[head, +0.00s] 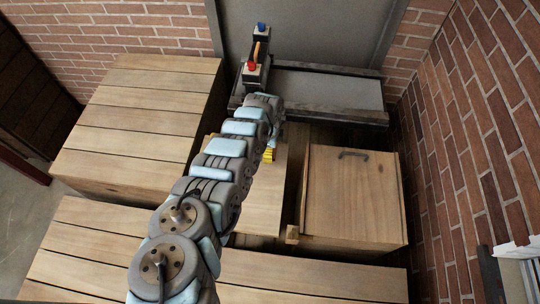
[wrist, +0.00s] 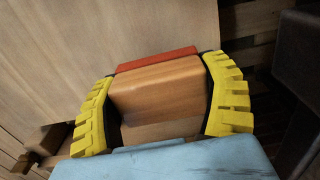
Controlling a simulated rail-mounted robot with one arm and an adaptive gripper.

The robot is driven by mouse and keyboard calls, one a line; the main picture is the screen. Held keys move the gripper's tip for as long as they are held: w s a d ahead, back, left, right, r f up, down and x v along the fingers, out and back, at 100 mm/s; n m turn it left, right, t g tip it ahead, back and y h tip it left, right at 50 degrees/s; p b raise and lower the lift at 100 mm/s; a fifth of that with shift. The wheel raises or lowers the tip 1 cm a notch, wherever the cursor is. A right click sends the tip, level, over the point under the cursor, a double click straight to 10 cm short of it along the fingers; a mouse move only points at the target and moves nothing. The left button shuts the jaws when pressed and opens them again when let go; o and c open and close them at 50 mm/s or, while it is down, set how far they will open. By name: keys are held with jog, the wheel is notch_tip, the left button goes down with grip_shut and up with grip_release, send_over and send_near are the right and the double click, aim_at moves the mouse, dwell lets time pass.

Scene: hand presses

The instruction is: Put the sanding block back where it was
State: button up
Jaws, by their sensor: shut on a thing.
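The sanding block (wrist: 158,90), a wooden block with a red layer along its far side, sits between the two yellow fingers of my gripper (wrist: 162,76) in the wrist view. The fingers are shut on its left and right sides. Pale wood lies behind the block, but I cannot tell whether the block touches it. In the head view a yellow finger of my gripper (head: 269,155) shows at the end of my arm, over a light wooden panel (head: 262,208). The block is hidden there by my arm.
A wooden box with a dark handle (head: 352,200) stands right of the panel. A grey-topped bench (head: 325,88) with a red-and-blue-knobbed device (head: 254,66) is at the back. Slatted wooden tables (head: 140,120) lie left and in front (head: 300,275). A brick wall (head: 470,150) closes the right.

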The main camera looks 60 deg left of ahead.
jog(key=shift+w+f+b, duration=0.15)
jog(key=shift+f+b, duration=0.15)
jog(key=shift+b, duration=0.05)
notch_tip(320, 180, down, 3)
jog(key=b, duration=0.2)
jog(key=shift+f+b, duration=0.15)
jog(key=shift+b, duration=0.15)
jog(key=shift+a, duration=0.1)
jog(key=o, duration=1.1)
